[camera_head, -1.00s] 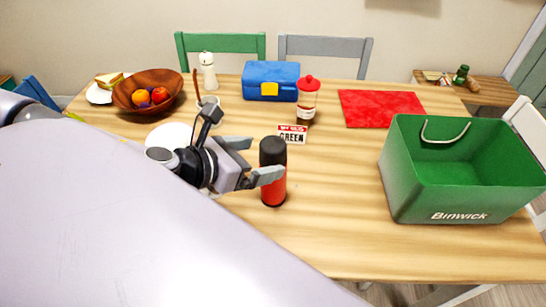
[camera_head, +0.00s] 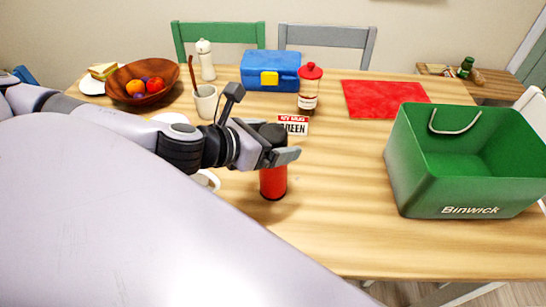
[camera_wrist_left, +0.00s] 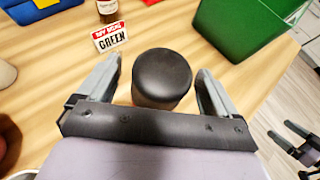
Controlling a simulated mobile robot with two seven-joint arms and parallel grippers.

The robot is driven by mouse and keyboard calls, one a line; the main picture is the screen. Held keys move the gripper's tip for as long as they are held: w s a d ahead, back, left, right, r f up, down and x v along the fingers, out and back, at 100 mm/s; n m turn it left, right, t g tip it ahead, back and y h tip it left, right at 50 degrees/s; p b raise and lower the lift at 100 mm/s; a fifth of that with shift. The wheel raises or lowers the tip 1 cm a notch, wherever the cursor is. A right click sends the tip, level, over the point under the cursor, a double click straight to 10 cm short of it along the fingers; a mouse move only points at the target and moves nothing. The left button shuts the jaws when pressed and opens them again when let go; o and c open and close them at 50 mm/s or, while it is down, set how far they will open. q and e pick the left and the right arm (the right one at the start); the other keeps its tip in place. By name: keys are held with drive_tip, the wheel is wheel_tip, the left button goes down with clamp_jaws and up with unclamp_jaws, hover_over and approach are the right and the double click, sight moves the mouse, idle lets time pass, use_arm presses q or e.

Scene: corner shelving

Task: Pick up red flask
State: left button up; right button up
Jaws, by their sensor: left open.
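The red flask (camera_head: 273,184) stands upright on the wooden table, with a black cap. In the left wrist view its black cap (camera_wrist_left: 161,77) sits between the two fingers. My left gripper (camera_head: 277,148) is open around the upper part of the flask, with a finger on each side. Gaps show between the fingers and the cap in the wrist view. In the head view the gripper hides part of the cap. My right gripper is not seen in the head view.
A green Binwick bin (camera_head: 463,190) stands to the right. Behind the flask are a small GREEN sign (camera_head: 294,125), a red-lidded jar (camera_head: 308,90) and a blue lunch box (camera_head: 270,70). A cup (camera_head: 205,102) and fruit bowl (camera_head: 143,82) are at left. A red mat (camera_head: 385,98) lies at the back.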

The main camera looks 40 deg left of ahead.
use_arm(q)
drive_tip(key=shift+x, duration=1.15)
drive_tip(key=shift+r, duration=0.1)
clamp_jaws()
drive_tip(key=shift+r, duration=0.1)
